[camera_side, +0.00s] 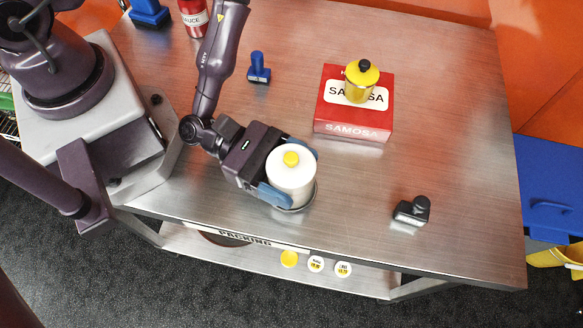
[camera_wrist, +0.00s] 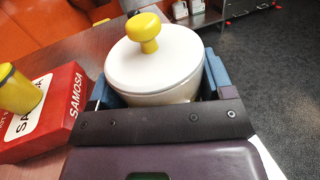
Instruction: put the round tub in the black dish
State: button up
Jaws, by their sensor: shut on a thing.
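The round tub (camera_side: 291,180) is white with a yellow knob on its lid. It stands upright between the blue fingers of my gripper (camera_side: 298,178), which is shut on it near the front edge of the table. The tub (camera_wrist: 152,72) also fills the space between the fingers in the wrist view. A thin dark rim, apparently the black dish (camera_side: 299,209), shows around the tub's lower front and right side. The rest of it is hidden by the tub and fingers. I cannot tell whether the tub's base touches it.
A red samosa box (camera_side: 353,126) with a yellow lidded pot (camera_side: 361,82) on it stands behind right. A black stamp-like object (camera_side: 412,211) is at right. A blue stamp (camera_side: 259,68) and a red sauce can (camera_side: 194,18) are further back. The table's right side is mostly clear.

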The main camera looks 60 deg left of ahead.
jog(key=shift+f, duration=0.15)
jog(key=o, duration=1.1)
jog(key=shift+f, duration=0.1)
jog(key=shift+a+r, duration=0.1)
jog(key=shift+r, duration=0.25)
jog(key=shift+v, duration=2.65)
